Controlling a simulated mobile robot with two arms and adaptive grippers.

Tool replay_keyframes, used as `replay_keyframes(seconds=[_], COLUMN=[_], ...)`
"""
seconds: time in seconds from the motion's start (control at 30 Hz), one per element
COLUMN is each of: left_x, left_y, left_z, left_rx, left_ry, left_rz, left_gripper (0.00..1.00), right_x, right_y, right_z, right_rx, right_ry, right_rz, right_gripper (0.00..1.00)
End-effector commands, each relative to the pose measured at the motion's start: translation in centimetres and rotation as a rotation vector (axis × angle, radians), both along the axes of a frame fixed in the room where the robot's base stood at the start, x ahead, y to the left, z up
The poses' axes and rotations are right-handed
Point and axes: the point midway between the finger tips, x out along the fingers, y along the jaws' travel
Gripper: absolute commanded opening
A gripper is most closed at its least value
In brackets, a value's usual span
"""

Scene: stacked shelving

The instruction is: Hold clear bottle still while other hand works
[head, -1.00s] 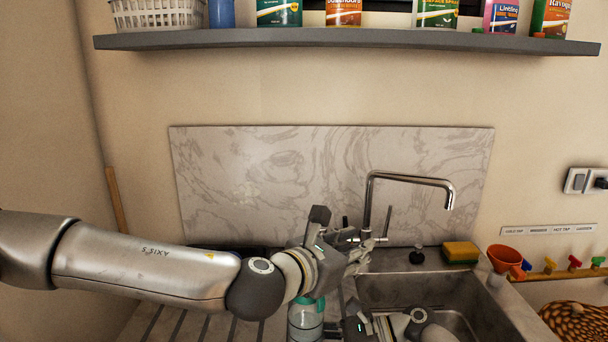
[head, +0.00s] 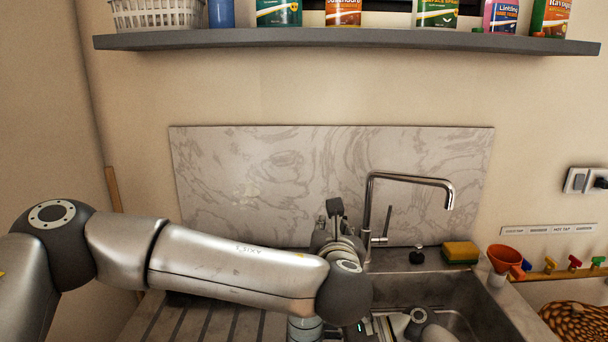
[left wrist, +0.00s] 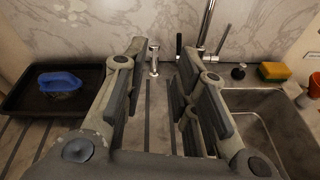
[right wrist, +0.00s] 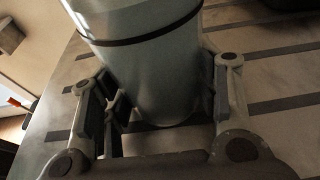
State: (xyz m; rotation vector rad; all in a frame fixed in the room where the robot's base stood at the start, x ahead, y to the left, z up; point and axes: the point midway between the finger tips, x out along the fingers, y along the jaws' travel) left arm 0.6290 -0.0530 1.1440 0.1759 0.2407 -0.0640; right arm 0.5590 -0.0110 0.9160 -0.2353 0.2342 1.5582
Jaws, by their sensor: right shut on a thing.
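The clear bottle (head: 304,329) stands at the bottom of the head view, mostly hidden behind my left arm. In the right wrist view the bottle (right wrist: 155,65) is a large pale blue-grey cylinder with a dark ring around it. My right gripper (right wrist: 165,85) has a finger on each side of the bottle and is shut on it. In the head view the right gripper (head: 368,328) is partly covered. My left gripper (head: 335,222) is beyond the bottle, near the tap. In the left wrist view its fingers (left wrist: 162,68) are apart with nothing between them.
The sink (head: 400,288) and its tap (head: 410,178) are right of my left gripper. A sponge (head: 460,252) and an orange funnel (head: 504,258) stand on the rim. A black tray (left wrist: 20,102) with a blue-handled brush (left wrist: 60,81) lies at left. A shelf (head: 340,39) with several containers runs above.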

Motion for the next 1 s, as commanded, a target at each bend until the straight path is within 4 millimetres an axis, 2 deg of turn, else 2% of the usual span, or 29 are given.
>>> replay_keyframes(seconds=[0.17,0.53,1.0], left_x=[0.3,1.5,1.6], left_y=[0.5,3.6,4.0], left_z=[-0.1,-0.1,-0.2], left_rx=[-0.001,0.0,0.001], left_ry=[0.001,0.001,0.0], left_rz=[0.08,0.467,0.509], left_gripper=[0.27,0.27,0.27], right_x=[0.0,0.0,0.0], right_y=[-0.1,-0.1,-0.1], right_z=[-0.3,-0.3,-0.3], right_rx=[-0.006,-0.006,-0.006], right_ry=[0.003,0.003,0.004], right_rz=[-0.001,-0.001,-0.001], right_gripper=[0.42,0.42,0.42])
